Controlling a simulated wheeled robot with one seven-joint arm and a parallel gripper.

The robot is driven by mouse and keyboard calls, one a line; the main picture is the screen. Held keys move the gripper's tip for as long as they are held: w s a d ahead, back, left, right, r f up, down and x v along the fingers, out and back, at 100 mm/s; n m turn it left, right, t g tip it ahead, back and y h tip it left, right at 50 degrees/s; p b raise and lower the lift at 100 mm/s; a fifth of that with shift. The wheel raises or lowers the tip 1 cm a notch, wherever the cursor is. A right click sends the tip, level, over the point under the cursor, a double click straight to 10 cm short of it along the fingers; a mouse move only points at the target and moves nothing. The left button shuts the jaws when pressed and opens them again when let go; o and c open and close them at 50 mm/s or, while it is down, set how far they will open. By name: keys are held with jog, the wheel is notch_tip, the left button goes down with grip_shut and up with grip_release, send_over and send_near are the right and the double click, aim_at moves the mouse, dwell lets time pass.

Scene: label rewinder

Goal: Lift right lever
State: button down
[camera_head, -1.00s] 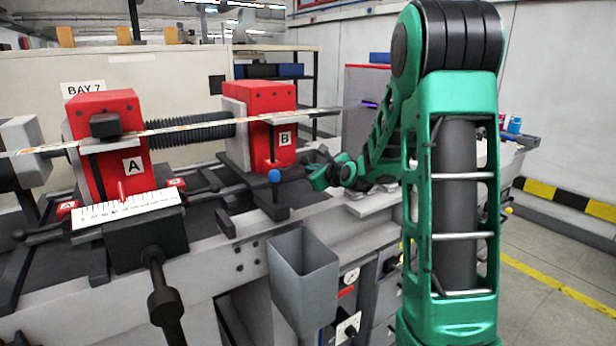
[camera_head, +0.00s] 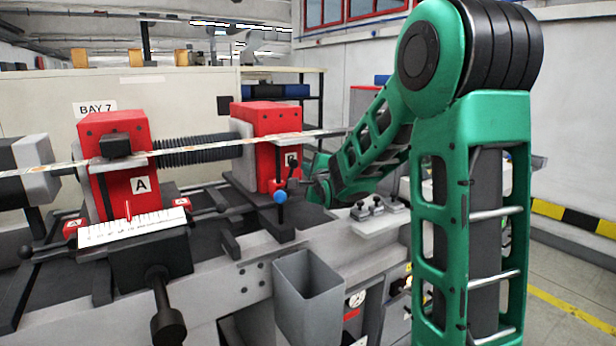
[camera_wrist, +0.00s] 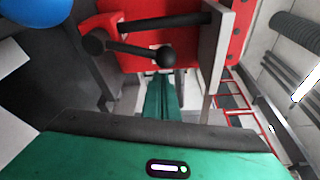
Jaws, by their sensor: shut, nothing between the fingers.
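The right red block B (camera_head: 265,130) carries a black lever with a ball knob (camera_head: 291,163) on its front. In the wrist view, the lever shows as a dark rod with two balls, one at its near end (camera_wrist: 166,57), in front of the red block (camera_wrist: 225,45). A blue ball (camera_head: 280,196) on a thin rod sits just below; it also shows at the wrist view's top left (camera_wrist: 20,8). My gripper (camera_wrist: 161,82) is shut and empty, its green fingers close to the near ball. Whether they touch it, I cannot tell. In the head view, my arm partly hides the gripper.
Red block A (camera_head: 118,160) stands left with a white scale (camera_head: 130,228) before it. A label strip (camera_head: 200,146) runs across both blocks. A grey open-topped bin (camera_head: 308,290) hangs at the front. Small metal clamps (camera_head: 367,208) lie on the bench right of block B.

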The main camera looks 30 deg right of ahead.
jog(key=shift+a+r+n, duration=0.4)
jog(key=shift+a+n, duration=0.25)
jog(key=shift+n, duration=0.15)
jog(key=shift+a, duration=0.15)
